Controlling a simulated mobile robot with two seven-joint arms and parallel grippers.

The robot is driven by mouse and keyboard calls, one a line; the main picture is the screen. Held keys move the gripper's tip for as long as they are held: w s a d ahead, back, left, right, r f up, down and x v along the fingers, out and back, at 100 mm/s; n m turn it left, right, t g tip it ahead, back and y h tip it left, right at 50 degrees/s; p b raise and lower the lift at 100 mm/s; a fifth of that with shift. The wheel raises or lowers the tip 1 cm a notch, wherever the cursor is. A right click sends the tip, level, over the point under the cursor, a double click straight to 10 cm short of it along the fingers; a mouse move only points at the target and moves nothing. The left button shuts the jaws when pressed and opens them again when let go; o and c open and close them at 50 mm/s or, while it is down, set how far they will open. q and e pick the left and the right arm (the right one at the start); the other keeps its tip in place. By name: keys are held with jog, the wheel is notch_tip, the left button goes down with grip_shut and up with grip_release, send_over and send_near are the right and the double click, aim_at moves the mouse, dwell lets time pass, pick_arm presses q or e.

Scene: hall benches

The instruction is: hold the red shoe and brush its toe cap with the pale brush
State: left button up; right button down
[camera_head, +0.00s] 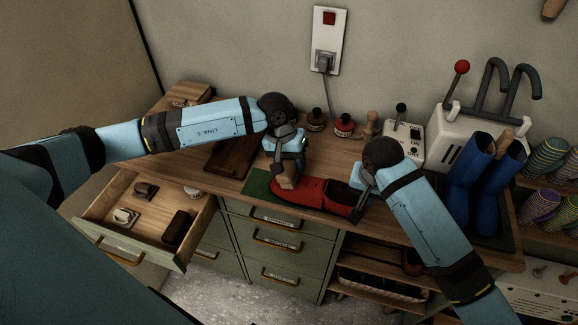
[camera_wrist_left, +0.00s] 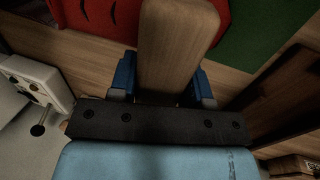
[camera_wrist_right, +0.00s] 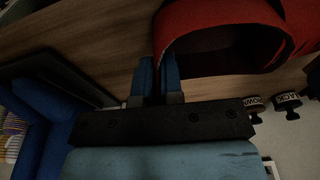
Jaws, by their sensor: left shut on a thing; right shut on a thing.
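The red shoe (camera_head: 322,193) lies on the bench top, its toe to the left over a green mat (camera_head: 258,184) and its opening to the right. My left gripper (camera_head: 287,163) is shut on the pale brush (camera_head: 287,181), a wooden block held at the shoe's toe end. The brush (camera_wrist_left: 176,45) fills the middle of the left wrist view and hides its bristles, so contact with the toe cap cannot be told. My right gripper (camera_head: 363,187) is shut on the shoe's heel end. In the right wrist view its fingers (camera_wrist_right: 158,80) pinch the rim of the shoe (camera_wrist_right: 225,14).
An open drawer (camera_head: 140,222) at the left holds several small dark and pale items. Polish bottles (camera_head: 344,126) stand behind the shoe. Blue boots (camera_head: 470,178) and a white machine (camera_head: 466,124) with a red-knobbed lever are to the right. A dark board (camera_head: 228,160) lies left of the mat.

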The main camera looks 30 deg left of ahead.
aim_at(285, 176)
pick_arm(q)
jog(key=shift+w+a, duration=0.1)
jog(key=shift+w, duration=0.65)
jog(key=shift+s, duration=0.15)
jog(key=shift+s+d, duration=0.25)
jog(key=shift+s, duration=1)
jog(key=shift+s+d, duration=0.2)
jog(key=shift+s, duration=1)
jog(key=shift+s+d, duration=0.1)
jog(key=shift+s, duration=0.45)
jog(key=shift+w+a+f, duration=0.1)
jog(key=shift+w+a, duration=0.05)
jog(key=shift+w, duration=0.7)
jog(key=shift+w+a, duration=0.15)
jog(key=shift+w, duration=0.7)
jog(key=shift+w+a, duration=0.2)
jog(key=shift+w, duration=1.25)
